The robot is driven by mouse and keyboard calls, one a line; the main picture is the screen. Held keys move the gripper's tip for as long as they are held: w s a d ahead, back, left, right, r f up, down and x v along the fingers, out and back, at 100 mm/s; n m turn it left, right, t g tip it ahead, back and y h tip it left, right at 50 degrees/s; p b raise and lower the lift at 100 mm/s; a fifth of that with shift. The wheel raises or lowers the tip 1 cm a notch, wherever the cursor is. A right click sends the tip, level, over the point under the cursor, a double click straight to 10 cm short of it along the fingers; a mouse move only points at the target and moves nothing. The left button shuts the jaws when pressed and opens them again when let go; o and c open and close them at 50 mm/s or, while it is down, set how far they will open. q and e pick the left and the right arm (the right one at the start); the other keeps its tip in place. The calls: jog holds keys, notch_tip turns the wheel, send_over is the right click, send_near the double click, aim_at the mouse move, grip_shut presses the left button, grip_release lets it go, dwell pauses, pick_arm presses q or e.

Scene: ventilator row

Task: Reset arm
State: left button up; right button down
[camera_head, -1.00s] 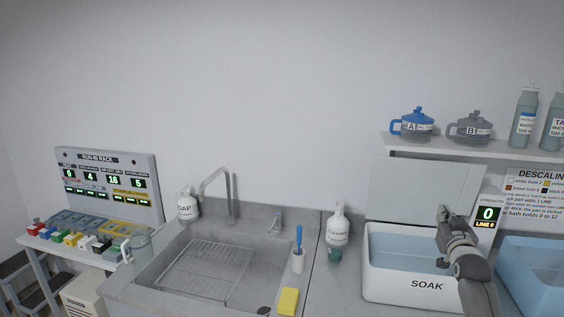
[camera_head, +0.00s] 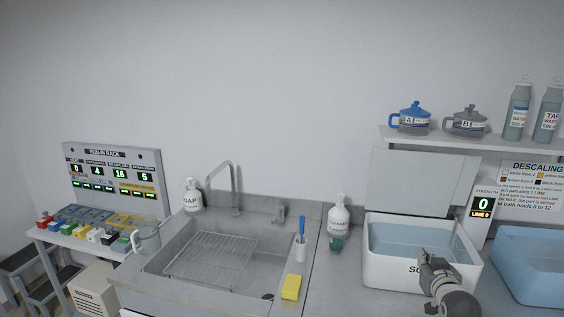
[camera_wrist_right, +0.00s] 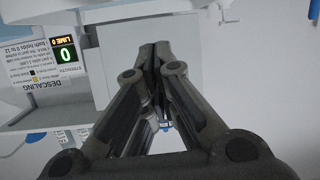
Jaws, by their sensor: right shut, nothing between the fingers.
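My right gripper (camera_head: 430,262) is shut and empty in the head view. It is in front of the white soak tub (camera_head: 374,271) and covers part of the tub's label. In the right wrist view the fingers (camera_wrist_right: 157,48) lie together with nothing between them. My left gripper is not in view.
A blue tub (camera_head: 528,268) stands right of the strength display (camera_head: 481,205). A sink (camera_head: 255,255) with a wire rack, a yellow sponge (camera_head: 291,287), a brush cup (camera_head: 300,252) and a bottle (camera_head: 339,225) are to the left. A shelf (camera_head: 440,142) holds pots and bottles above.

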jog(key=s+a+f+n+g+y, duration=0.1)
jog(key=s+a+f+g, duration=0.2)
jog(key=s+a+f, duration=0.35)
jog(key=s+a+f+n+g+y, duration=0.15)
jog(key=s+a+f, duration=0.25)
jog(key=s+f, duration=0.6)
jog(key=s+a+g, duration=0.4)
jog(key=s, duration=1.1)
jog(key=s+a+g, duration=0.3)
jog(key=s+a, duration=0.1)
jog(key=s, duration=1)
notch_tip(320, 180, down, 28)
jog(key=s+g+b, duration=0.1)
jog(key=b, duration=0.2)
pick_arm(q)
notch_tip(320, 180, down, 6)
jog(key=b, duration=0.3)
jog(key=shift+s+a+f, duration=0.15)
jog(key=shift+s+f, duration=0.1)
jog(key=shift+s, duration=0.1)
pick_arm(e)
jog(key=s+d+f+g, duration=0.1)
jog(key=s+d+f, duration=0.2)
jog(key=s+f, duration=1.4)
notch_tip(320, 180, down, 4)
jog(key=shift+s+r+n, duration=0.1)
jog(key=shift+s+n, duration=0.1)
jog(key=shift+n, duration=0.25)
